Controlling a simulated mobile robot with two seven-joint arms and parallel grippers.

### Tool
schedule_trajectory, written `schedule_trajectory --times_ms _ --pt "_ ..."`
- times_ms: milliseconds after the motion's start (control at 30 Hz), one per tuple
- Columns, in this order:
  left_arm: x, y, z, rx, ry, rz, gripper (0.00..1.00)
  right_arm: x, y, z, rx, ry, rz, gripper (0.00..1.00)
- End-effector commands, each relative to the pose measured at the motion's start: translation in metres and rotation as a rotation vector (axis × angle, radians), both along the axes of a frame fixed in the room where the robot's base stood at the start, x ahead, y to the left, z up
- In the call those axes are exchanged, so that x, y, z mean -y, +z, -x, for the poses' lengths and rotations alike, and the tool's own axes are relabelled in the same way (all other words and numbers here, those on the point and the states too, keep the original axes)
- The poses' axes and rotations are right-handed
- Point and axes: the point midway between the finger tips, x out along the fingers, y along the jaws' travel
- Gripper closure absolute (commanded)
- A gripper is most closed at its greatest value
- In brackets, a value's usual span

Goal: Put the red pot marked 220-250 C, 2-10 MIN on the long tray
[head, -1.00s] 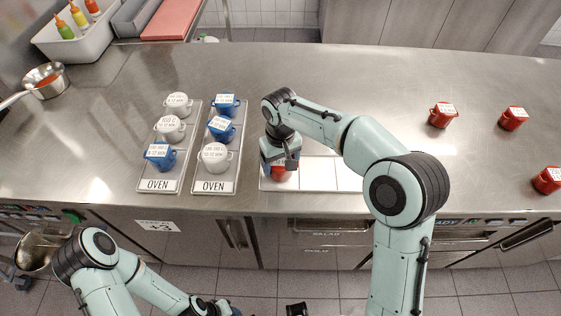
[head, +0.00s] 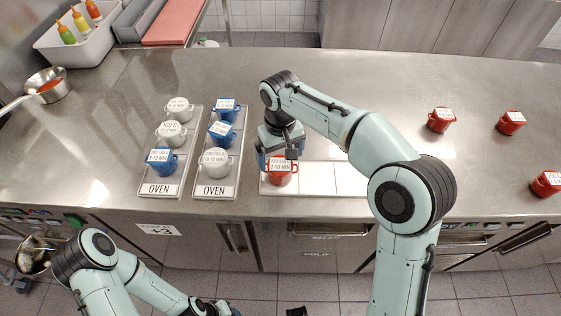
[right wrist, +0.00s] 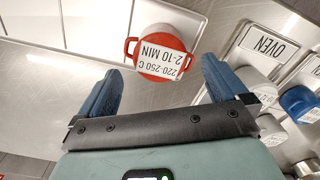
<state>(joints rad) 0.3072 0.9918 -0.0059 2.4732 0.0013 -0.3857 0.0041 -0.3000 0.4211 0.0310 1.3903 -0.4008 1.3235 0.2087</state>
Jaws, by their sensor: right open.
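The red pot (head: 281,172) marked 220-250 C, 2-10 MIN stands upright on the left end of the long white tray (head: 318,178). In the right wrist view the red pot (right wrist: 160,52) shows its label, with the tray (right wrist: 82,18) under and beside it. My right gripper (head: 279,150) is just behind the pot in the head view. In the right wrist view its blue fingers (right wrist: 160,85) are spread apart and empty, with the pot beyond the tips. My left arm is low at the left, and its gripper (head: 222,308) is only partly visible at the bottom edge.
Two OVEN trays (head: 179,180) with white and blue pots stand left of the long tray. Three other red pots (head: 441,119) stand apart at the right. A saucepan (head: 48,85) is at the far left. The counter behind the long tray is mostly clear.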

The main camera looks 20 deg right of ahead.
Motion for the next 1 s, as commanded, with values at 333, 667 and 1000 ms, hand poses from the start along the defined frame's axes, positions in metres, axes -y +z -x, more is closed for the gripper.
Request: schedule_trajectory --times_ms 333,667,1000 --pt "0.000 0.016 -0.011 0.012 0.000 0.000 0.57 0.000 0.057 -0.001 0.001 0.000 0.000 0.00" --pt "0.000 0.016 -0.011 0.012 0.000 0.000 0.57 0.000 0.061 0.000 -0.001 -0.001 0.000 0.00" --pt "0.000 0.016 -0.011 0.012 0.000 0.000 0.57 0.000 0.061 0.000 -0.001 0.000 0.000 0.00"
